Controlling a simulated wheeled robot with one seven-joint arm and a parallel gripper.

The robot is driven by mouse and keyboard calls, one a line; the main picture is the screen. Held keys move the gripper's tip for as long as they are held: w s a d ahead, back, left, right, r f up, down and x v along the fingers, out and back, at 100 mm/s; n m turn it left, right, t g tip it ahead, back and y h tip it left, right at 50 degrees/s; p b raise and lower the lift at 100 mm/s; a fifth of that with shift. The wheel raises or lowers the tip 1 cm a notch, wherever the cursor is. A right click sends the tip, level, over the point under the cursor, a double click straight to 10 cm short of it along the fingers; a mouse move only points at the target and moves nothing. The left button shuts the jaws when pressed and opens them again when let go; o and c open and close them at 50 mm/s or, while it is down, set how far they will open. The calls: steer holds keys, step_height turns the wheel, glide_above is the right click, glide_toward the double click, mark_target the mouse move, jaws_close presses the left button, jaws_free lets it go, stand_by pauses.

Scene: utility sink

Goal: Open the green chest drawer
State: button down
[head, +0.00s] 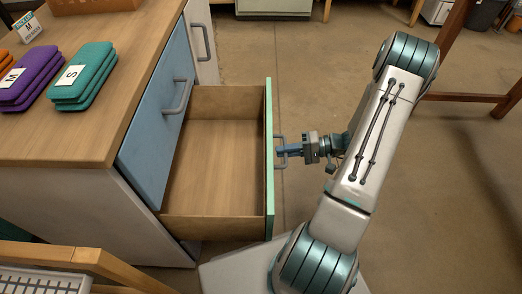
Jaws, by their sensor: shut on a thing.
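The green chest drawer (269,165) is pulled well out of the chest, under a blue drawer front. Its green front shows edge-on, and its wooden inside (215,160) looks empty. A grey handle (284,137) stands on the outer side of the green front. My gripper (284,150) is at this handle, with its blue fingers shut on it. My arm reaches in from the right. The finger contact is small in the picture, and the green front's outer face is mostly hidden.
The blue drawer (160,115) above is closed. Teal (85,75) and purple (28,80) stacks lie on the wooden chest top (120,70). A wooden-framed piece (80,262) stands at lower left. A wooden-legged frame (470,98) stands at right. Floor (300,75) beyond the drawer is clear.

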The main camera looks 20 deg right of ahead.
steer(key=shift+f+v, duration=0.15)
steer(key=shift+v, duration=0.7)
steer(key=shift+f+v, duration=0.2)
steer(key=shift+v, duration=0.65)
steer(key=c, duration=1.6)
jaws_free()
steer(key=shift+o, duration=0.2)
steer(key=shift+d, duration=0.15)
steer(key=p+v, duration=0.3)
steer(key=v, duration=1)
steer(key=shift+d, duration=0.3)
steer(key=shift+s+r, duration=0.1)
